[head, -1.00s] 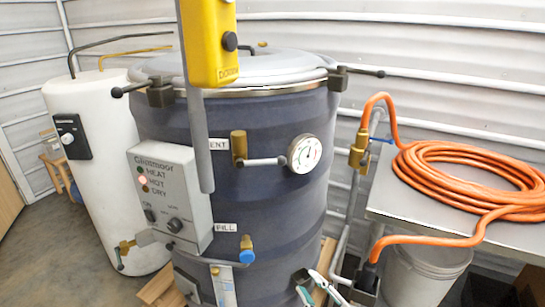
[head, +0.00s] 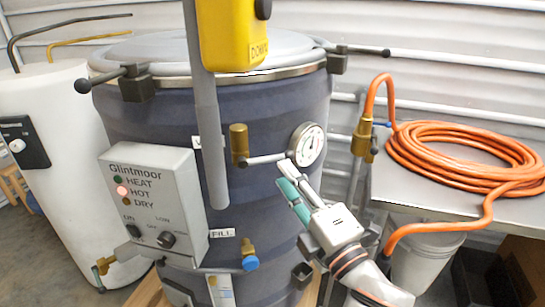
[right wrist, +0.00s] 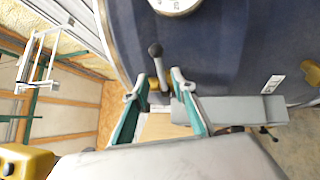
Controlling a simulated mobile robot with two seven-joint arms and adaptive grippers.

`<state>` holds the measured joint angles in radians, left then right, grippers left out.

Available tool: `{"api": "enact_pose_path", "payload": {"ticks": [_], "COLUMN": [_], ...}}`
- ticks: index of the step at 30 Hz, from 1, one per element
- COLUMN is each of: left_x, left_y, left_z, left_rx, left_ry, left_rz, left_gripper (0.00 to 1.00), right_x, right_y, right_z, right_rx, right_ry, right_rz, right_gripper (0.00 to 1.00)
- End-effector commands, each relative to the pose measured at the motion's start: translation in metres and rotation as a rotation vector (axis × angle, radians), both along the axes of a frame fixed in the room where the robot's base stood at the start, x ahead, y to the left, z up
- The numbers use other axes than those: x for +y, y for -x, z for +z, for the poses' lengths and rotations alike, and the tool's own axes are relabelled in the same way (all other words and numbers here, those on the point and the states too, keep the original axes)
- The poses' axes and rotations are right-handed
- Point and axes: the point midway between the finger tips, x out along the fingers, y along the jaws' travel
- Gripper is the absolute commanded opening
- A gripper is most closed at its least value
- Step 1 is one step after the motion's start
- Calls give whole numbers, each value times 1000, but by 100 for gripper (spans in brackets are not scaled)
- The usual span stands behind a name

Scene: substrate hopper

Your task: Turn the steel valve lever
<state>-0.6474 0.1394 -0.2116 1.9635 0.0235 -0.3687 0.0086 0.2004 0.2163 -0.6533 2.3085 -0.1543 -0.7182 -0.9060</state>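The steel valve lever (head: 265,159) is a short grey bar. It sticks out to the right from the brass vent valve (head: 239,145) on the dark blue drum, towards the round gauge (head: 308,145). My right gripper (head: 284,174), with teal-backed fingers, is just below and right of the lever in the head view. In the right wrist view my right gripper (right wrist: 159,84) is open, and the lever (right wrist: 157,65) shows in the gap between its fingers, with its rounded end beyond the tips. I cannot tell whether a finger touches it. My left gripper is not in view.
A yellow pendant (head: 232,40) and a grey tube (head: 206,120) hang in front of the drum. A grey control box (head: 155,200) is on the drum's left. An orange hose (head: 465,150) lies coiled on the metal table at right. A white tank (head: 45,190) stands left.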

Motion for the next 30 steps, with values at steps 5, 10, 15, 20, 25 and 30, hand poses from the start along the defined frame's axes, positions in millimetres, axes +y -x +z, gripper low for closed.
{"api": "enact_pose_path", "payload": {"ticks": [5, 10, 15, 20, 25, 30], "left_x": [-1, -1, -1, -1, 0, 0], "left_y": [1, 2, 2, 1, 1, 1], "left_z": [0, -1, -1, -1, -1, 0], "left_rx": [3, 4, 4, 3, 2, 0], "left_ry": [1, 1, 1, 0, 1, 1], "left_rz": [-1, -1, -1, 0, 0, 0], "left_gripper": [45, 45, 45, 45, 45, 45], "right_x": [12, 24, 30, 32, 32, 32], "right_y": [-24, -45, -58, -61, -61, -61], "right_z": [6, 10, 12, 13, 13, 13], "right_rx": [0, 2, 3, 4, 4, 4], "right_ry": [-2, -4, -3, -3, -3, -3], "right_rz": [-1, 0, 1, 0, 0, 0], "right_gripper": [26, 26, 26, 26, 26, 0]}}
